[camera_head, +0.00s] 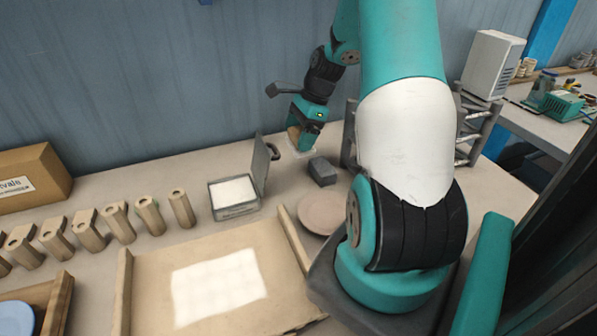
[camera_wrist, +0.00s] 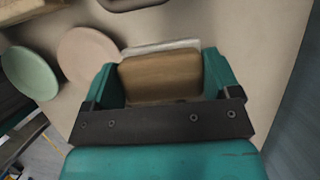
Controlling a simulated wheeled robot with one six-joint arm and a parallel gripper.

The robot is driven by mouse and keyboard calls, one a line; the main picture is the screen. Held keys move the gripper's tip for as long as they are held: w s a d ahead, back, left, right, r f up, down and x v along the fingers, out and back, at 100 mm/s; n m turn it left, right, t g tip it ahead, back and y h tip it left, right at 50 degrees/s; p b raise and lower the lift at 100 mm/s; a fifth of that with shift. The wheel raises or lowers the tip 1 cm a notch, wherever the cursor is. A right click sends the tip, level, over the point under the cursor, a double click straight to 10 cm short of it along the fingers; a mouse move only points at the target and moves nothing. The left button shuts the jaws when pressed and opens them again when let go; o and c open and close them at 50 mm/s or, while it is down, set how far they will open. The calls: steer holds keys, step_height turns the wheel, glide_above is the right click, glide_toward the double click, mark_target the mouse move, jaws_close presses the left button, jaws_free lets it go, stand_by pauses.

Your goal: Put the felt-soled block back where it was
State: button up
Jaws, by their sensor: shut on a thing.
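My gripper (camera_head: 305,140) is shut on the felt-soled block, a small brown wooden block. In the wrist view the block (camera_wrist: 160,75) sits between the two teal fingers (camera_wrist: 160,85), with a pale strip (camera_wrist: 160,47) along its far edge that looks like the felt. In the head view the block (camera_head: 293,134) shows only partly beside the fingers, near the back of the table by the wall. A pale patch (camera_head: 302,152) lies just below it; I cannot tell whether it is felt or something on the table.
A hinged box (camera_head: 235,210) with a white pad and raised lid (camera_head: 262,165) stands left of my gripper. A dark grey block (camera_head: 322,171), a pinkish plate (camera_head: 322,212) and a metal rack (camera_head: 350,135) are close by. Several wooden posts (camera_head: 150,215) and a wooden tray (camera_head: 125,290) lie left.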

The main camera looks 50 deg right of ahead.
step_height(320, 180, down, 12)
steer(key=shift+r+p, duration=0.2)
steer(key=shift+p, duration=0.1)
steer(key=shift+f, duration=0.2)
steer(key=o, duration=0.7)
steer(key=shift+r, duration=0.15)
